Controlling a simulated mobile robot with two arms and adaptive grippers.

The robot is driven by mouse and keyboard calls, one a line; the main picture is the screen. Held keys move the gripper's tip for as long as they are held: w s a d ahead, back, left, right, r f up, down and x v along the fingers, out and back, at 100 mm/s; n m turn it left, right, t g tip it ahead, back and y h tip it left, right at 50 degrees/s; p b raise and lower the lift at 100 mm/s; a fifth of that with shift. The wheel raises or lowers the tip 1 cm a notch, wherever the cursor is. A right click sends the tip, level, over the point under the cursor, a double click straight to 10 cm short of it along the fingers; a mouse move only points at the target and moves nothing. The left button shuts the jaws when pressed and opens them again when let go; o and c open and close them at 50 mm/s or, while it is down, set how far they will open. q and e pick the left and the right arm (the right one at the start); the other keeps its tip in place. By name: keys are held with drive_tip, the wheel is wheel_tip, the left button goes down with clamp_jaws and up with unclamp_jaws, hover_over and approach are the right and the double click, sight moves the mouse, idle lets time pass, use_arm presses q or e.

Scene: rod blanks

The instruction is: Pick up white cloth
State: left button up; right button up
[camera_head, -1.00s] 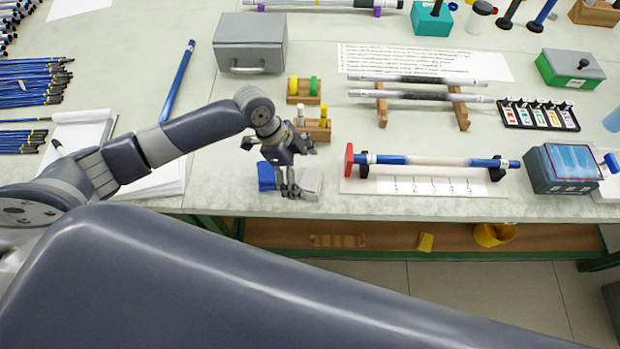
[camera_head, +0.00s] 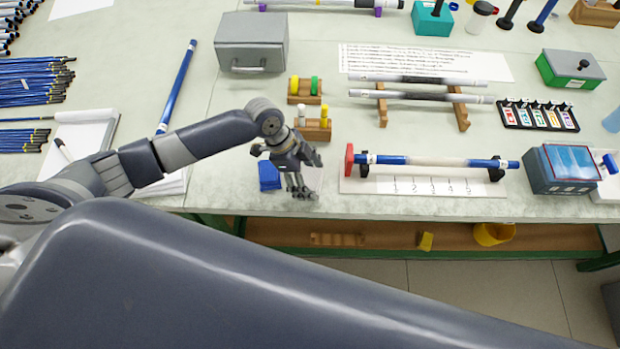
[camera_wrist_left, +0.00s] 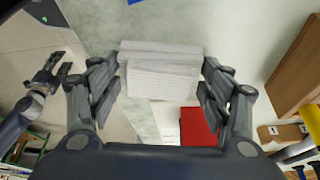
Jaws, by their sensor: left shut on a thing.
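The white cloth (camera_wrist_left: 162,75) is a folded, ribbed pad between the fingers of my left gripper (camera_wrist_left: 160,88) in the left wrist view. My left gripper is shut on it. In the head view, my left gripper (camera_head: 300,190) is at the table's front edge and hides most of the white cloth (camera_head: 316,180). A blue cloth (camera_head: 269,177) lies just left of the gripper. My right gripper (camera_wrist_left: 56,72) shows at the left of the wrist view, away from the table, with its fingers apart and nothing between them.
A rod with blue ends rests on black supports with a red end block (camera_head: 349,160), close right of the gripper. A wooden block with bottles (camera_head: 318,130) stands just behind. A grey box (camera_head: 251,43) is farther back. A notepad (camera_head: 85,135) lies at left.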

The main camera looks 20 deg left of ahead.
sight(314, 181)
use_arm(q)
drive_tip(key=shift+r, duration=0.1)
drive_tip(key=shift+r+b, duration=0.3)
drive_tip(key=shift+r, duration=0.25)
drive_tip(key=shift+s+d+r+b, duration=0.1)
drive_tip(key=shift+s+r+b, duration=0.15)
drive_tip(key=shift+r, duration=0.3)
drive_tip(key=shift+s+d+r+b, duration=0.1)
drive_tip(key=shift+r+b, duration=0.15)
drive_tip(key=shift+r, duration=0.25)
drive_tip(key=s+d+b, duration=0.1)
drive_tip(key=s+d, duration=0.2)
drive_tip(key=s, duration=0.3)
drive_tip(key=s+d+r+b, duration=0.1)
drive_tip(key=s+d, duration=0.3)
drive_tip(key=s, duration=0.3)
drive_tip(key=shift+s+d+r+b, duration=0.15)
drive_tip(key=shift+d+r+b, duration=0.05)
drive_tip(key=shift+r+b, duration=0.15)
